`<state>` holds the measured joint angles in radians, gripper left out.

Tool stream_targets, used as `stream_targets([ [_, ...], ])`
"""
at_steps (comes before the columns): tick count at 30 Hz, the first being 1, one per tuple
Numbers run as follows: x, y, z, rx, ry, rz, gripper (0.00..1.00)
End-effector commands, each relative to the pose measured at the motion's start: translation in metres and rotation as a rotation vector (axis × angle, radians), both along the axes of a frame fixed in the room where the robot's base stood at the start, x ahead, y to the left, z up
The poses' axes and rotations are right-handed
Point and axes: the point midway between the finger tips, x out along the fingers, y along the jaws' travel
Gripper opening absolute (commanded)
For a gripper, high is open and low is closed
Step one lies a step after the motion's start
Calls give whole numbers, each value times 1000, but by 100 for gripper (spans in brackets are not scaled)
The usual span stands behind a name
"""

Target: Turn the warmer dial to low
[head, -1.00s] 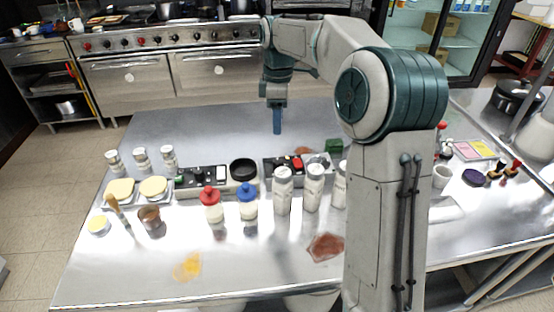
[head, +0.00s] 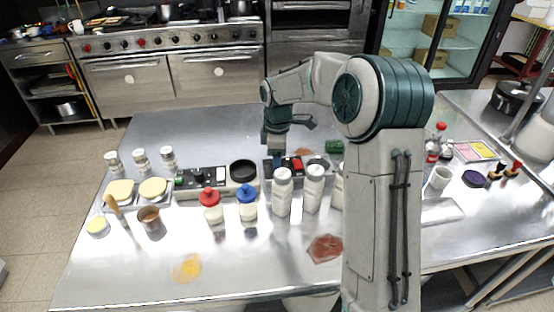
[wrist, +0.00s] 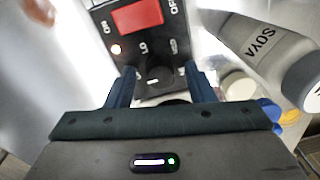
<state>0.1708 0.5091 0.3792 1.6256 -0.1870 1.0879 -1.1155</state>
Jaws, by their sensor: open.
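The dial is hidden there.
A second panel (head: 202,178) and a black round bowl (head: 243,170) lie to the left. The table behind is clear.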

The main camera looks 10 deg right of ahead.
Motion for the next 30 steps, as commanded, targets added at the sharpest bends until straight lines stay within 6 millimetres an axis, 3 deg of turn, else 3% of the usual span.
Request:
stream_targets([
  [3,0,0,0,0,0,0,49],
  [8,0,0,0,0,0,-1,7],
  [9,0,0,0,0,0,-1,4],
  [20,0,0,1,1,1,-47,4],
  [30,0,0,1,0,0,-280,5],
])
